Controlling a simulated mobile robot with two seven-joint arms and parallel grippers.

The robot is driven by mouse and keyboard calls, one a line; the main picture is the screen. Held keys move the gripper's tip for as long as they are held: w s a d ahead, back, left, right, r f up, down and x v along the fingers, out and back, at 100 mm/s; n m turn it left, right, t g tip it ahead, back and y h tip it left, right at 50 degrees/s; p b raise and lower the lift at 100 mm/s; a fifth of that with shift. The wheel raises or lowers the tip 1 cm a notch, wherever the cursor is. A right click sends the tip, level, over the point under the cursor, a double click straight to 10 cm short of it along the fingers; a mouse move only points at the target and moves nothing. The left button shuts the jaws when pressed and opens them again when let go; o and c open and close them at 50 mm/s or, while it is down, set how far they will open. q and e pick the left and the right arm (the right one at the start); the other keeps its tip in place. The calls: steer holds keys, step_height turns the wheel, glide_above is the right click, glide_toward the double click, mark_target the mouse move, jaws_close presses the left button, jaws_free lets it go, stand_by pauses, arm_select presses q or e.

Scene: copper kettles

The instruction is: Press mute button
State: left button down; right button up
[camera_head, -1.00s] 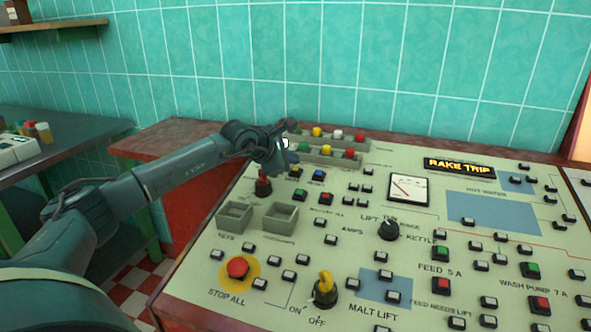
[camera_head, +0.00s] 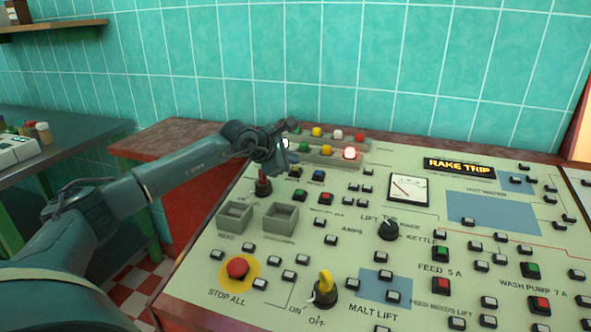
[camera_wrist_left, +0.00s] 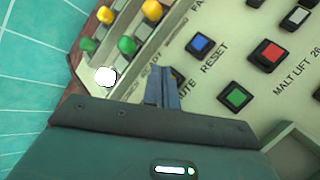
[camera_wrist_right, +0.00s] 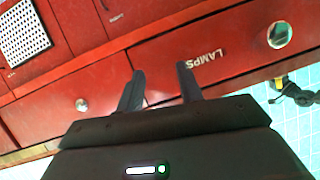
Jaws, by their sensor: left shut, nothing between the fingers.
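My left gripper (camera_head: 289,168) is over the far left part of the control panel (camera_head: 225,292). In the left wrist view its fingers (camera_wrist_left: 162,92) are closed together with nothing between them. The tips lie beside a partly covered label ending in "UTE". A dark edge just behind the tips may be a button, mostly hidden by the fingers. I cannot tell whether the fingers touch it. A blue button (camera_wrist_left: 200,44) by the word RESET, a green button (camera_wrist_left: 236,95) and a red button (camera_wrist_left: 268,52) are close by. My right gripper (camera_wrist_right: 158,88) is open and empty, facing a red front marked LAMPS.
Rows of coloured lamps (camera_head: 317,132) stand behind my left gripper; one (camera_head: 349,153) glows. A red stop button (camera_head: 238,267), a yellow switch (camera_head: 325,282) and two grey bins (camera_head: 235,215) rise from the panel. A tiled wall (camera_head: 330,60) stands behind.

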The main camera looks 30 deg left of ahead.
arm_select(q)
steer(key=shift+f, duration=0.15)
steer(key=shift+w+f+b, duration=0.1)
steer(key=shift+f+b, duration=0.25)
steer(key=shift+b, duration=0.1)
steer(key=shift+f+b, duration=0.45)
steer(key=shift+f, duration=0.35)
stand_by(0.9)
steer(key=shift+r, duration=0.1)
steer(key=shift+s+a+r+p, duration=0.2)
steer(key=shift+r+p, duration=0.2)
steer(key=shift+r, duration=0.55)
